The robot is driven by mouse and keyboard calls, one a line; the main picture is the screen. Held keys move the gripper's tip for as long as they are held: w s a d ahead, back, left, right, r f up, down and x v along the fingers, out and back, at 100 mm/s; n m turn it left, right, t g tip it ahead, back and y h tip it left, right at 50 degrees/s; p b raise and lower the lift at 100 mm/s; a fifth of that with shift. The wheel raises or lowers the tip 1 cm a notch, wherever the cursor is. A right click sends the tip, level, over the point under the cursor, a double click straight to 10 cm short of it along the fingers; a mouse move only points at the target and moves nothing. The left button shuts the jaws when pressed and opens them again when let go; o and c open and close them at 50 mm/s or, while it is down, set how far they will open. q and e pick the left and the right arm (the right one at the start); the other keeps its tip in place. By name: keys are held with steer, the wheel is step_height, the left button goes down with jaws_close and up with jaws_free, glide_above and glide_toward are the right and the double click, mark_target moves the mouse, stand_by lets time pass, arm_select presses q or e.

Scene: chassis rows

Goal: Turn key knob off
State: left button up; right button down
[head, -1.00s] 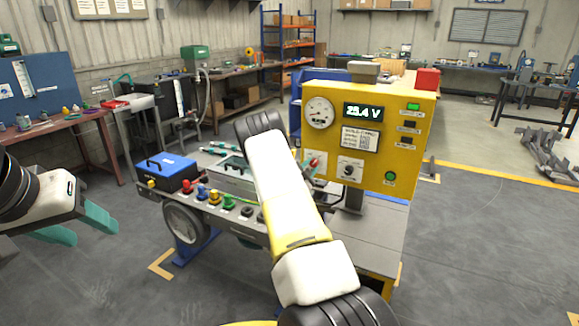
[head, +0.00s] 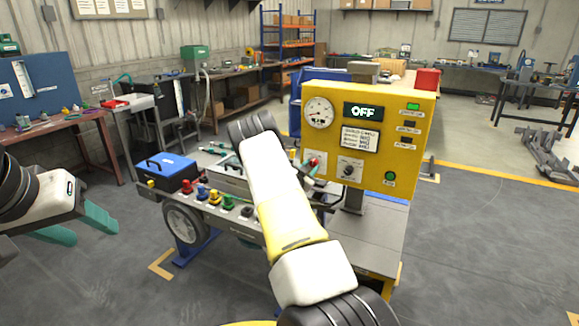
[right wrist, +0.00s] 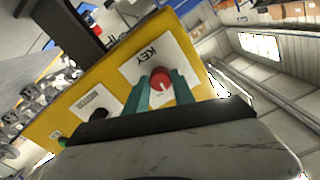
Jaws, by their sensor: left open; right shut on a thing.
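The red key knob (head: 314,163) is on the lower left of the yellow panel (head: 400,150), on a white plate. In the right wrist view the knob (right wrist: 161,84) sits between the teal fingers of my right gripper (right wrist: 160,80), which is shut on it beside the word KEY. In the head view my right arm hides most of that gripper. The panel's display (head: 363,112) reads OFF. My left gripper (head: 82,228) is open and empty at the left, well away from the panel.
A second, dark knob (head: 350,171) sits right of the key knob, with a green button (head: 390,177) further right. A bench with coloured connectors (head: 215,197) and a blue box (head: 167,172) stands left of the panel.

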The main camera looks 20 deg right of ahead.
steer(key=n, duration=0.6)
steer(key=shift+s+f+n, duration=0.1)
steer(key=shift+n, duration=0.3)
stand_by(0.4)
steer(key=c, duration=1.1)
jaws_free()
steer(key=shift+o, duration=0.2)
steer(key=v, duration=0.7)
steer(key=shift+s+a, duration=0.2)
steer(key=shift+a, duration=0.1)
